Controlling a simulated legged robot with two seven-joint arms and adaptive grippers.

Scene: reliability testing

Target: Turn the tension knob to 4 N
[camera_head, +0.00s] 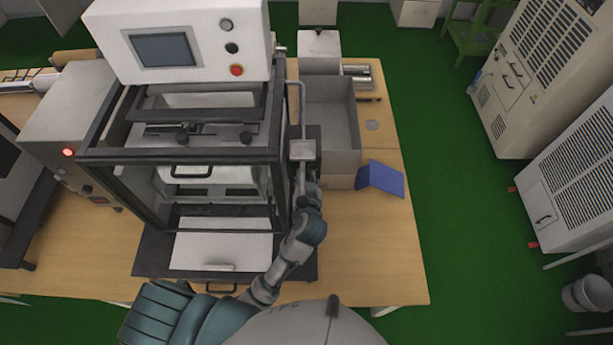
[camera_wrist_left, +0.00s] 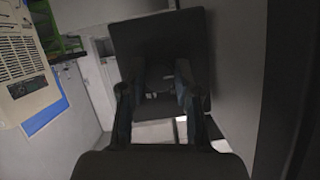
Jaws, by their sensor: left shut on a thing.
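The test machine (camera_head: 182,163) is a dark open frame with a white control box on top. My left arm reaches along its right side, and my left gripper (camera_head: 304,172) is at a small light-grey block (camera_head: 302,150) there. In the left wrist view, my left gripper (camera_wrist_left: 158,88) has its two fingers on either side of a dark part (camera_wrist_left: 158,78) in front of a dark plate (camera_wrist_left: 150,42), and it is shut on that part. The part is probably the tension knob, but its scale and setting are too dark to read. My right gripper is not in view.
The white control box (camera_head: 195,72) has a screen and buttons. Right of my arm are an open grey box (camera_head: 342,158) and a blue folder-like thing (camera_head: 381,179) on the wooden table (camera_head: 375,250). The table's right front is clear.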

